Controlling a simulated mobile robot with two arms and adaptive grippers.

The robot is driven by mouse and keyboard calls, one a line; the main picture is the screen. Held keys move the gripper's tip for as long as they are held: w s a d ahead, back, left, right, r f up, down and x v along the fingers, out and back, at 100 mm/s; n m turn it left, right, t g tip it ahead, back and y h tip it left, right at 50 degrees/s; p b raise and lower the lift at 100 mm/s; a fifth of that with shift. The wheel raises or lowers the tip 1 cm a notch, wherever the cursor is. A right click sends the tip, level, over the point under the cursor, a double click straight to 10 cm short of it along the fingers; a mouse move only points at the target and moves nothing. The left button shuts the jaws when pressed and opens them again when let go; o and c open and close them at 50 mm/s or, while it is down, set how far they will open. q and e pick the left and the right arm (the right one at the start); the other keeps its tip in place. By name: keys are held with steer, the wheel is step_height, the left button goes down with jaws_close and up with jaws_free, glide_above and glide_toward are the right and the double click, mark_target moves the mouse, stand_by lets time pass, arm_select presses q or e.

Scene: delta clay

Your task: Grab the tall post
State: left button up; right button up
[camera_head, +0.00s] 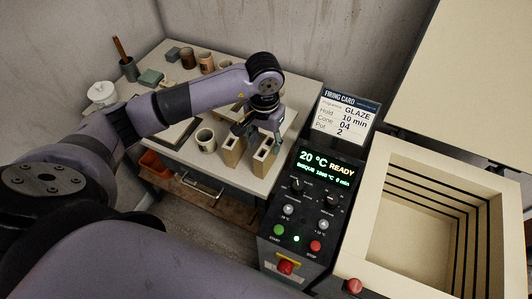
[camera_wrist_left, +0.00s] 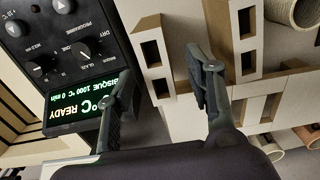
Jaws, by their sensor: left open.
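Two cream posts with dark rectangular openings stand at the table's front right corner: a right post (camera_head: 264,161) and a left post (camera_head: 232,153). I cannot tell for certain which is the tall one. My left gripper (camera_head: 257,133) is open above them. In the left wrist view, the right post (camera_wrist_left: 147,30) shows between the spread fingers of the left gripper (camera_wrist_left: 163,67), with no visible grip on it. The left post (camera_wrist_left: 241,12) is just beyond the right-hand finger. More slotted cream pieces (camera_wrist_left: 258,103) lie behind it. My right gripper is not in view.
The control panel (camera_head: 310,185) stands close to the right of the posts, with the firing card (camera_head: 345,117) behind it. A mug (camera_head: 206,139) is left of the posts. Several pots stand farther back on the table (camera_head: 285,93). The open kiln (camera_head: 385,160) is at right.

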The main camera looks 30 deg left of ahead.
arm_select(q)
steer(key=shift+f, duration=0.35)
steer(key=shift+d+f+p, duration=0.15)
steer(key=shift+f+p, duration=0.3)
steer(key=shift+f, duration=0.1)
step_height(320, 180, down, 4)
steer(key=shift+r+p, duration=0.2)
steer(key=shift+p, duration=0.55)
steer(key=shift+f, duration=0.35)
steer(key=shift+c, duration=0.2)
jaws_close()
steer(key=shift+w, duration=0.1)
